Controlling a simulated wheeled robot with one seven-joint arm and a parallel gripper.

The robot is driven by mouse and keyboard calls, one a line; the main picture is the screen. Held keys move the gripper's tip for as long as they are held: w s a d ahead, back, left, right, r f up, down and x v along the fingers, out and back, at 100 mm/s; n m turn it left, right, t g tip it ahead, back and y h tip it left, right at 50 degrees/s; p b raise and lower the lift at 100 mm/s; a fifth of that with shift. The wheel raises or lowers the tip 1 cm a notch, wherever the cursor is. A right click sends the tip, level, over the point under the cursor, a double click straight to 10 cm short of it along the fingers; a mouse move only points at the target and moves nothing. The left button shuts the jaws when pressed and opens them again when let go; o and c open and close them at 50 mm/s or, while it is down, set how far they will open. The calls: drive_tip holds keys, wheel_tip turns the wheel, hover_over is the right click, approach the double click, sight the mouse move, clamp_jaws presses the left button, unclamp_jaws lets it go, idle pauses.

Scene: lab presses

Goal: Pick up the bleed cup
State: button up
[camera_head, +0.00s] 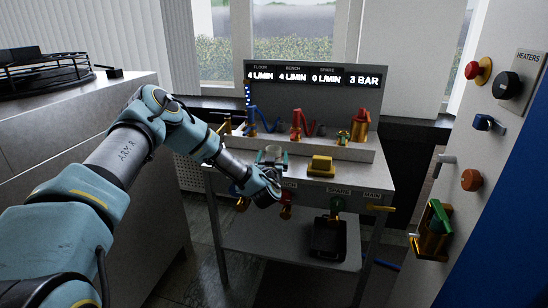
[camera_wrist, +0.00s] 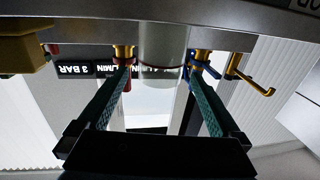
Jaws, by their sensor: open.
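The bleed cup is most likely the pale, see-through cylinder (camera_wrist: 163,42) on the bench top; it has a dark ring round one end. In the head view it shows small and partly hidden beyond my wrist (camera_head: 270,154). My gripper (camera_wrist: 153,85) is open. Its two green fingers reach towards the bench, one on each side of the cup in the wrist view, with clear gaps. The wrist view looks upside down. I cannot tell how far the fingertips are from the cup in depth.
A yellow block (camera_head: 321,166) sits right of the cup. Behind stand blue and red coiled hoses and brass fittings (camera_head: 359,125) under a display panel (camera_head: 312,77). Valves line the bench front. A black tray (camera_head: 328,238) rests on the lower shelf. A control panel (camera_head: 495,130) stands at right.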

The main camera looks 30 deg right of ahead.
sight(274, 148)
drive_tip(key=shift+p+x, duration=0.5)
drive_tip(key=shift+x, duration=1.65)
drive_tip(key=c, duration=1.3)
drive_tip(key=shift+r, duration=0.1)
